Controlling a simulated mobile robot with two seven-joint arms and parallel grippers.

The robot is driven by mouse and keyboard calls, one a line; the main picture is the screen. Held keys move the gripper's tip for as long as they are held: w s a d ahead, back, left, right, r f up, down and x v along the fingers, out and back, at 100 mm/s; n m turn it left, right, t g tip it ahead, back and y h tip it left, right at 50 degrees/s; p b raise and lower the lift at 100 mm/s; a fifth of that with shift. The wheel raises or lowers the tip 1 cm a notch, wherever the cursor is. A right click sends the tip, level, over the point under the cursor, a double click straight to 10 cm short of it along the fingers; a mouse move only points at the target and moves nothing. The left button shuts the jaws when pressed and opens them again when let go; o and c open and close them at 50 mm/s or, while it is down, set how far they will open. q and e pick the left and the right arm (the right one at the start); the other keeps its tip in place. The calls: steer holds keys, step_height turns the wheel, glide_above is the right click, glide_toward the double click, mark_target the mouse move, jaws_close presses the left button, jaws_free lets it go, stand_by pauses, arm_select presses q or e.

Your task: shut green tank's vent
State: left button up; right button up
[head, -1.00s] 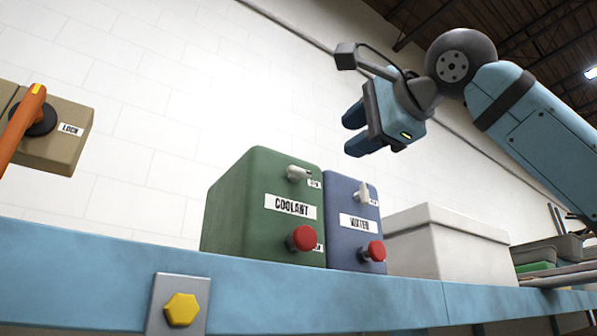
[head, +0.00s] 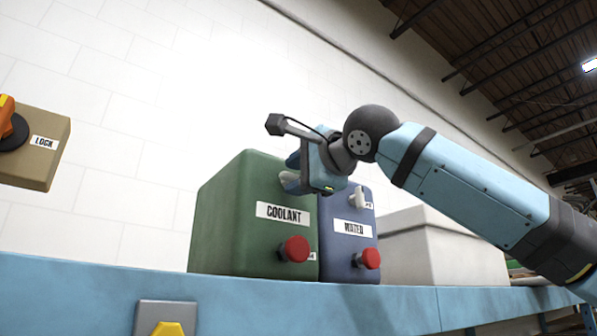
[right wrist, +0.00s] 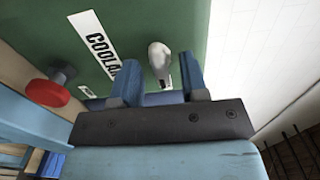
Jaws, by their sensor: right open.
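The green tank (head: 235,220) labelled COOLANT stands on a blue ledge, with a red knob (head: 294,249) low on its front. Its small white vent handle (right wrist: 160,60) shows in the right wrist view; in the head view my right gripper hides it. My right gripper (head: 291,173) is in front of the tank's upper right front. In the right wrist view my right gripper (right wrist: 162,76) is open, with the handle between its two fingers; I cannot tell whether they touch it. My left gripper is not in view.
A blue tank (head: 345,235) labelled WATER stands close at the right, with its own white handle (head: 361,197) and red knob (head: 368,259). A pale box (head: 445,250) is further right. A beige lock box (head: 38,150) with an orange handle is at the left.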

jaws_close()
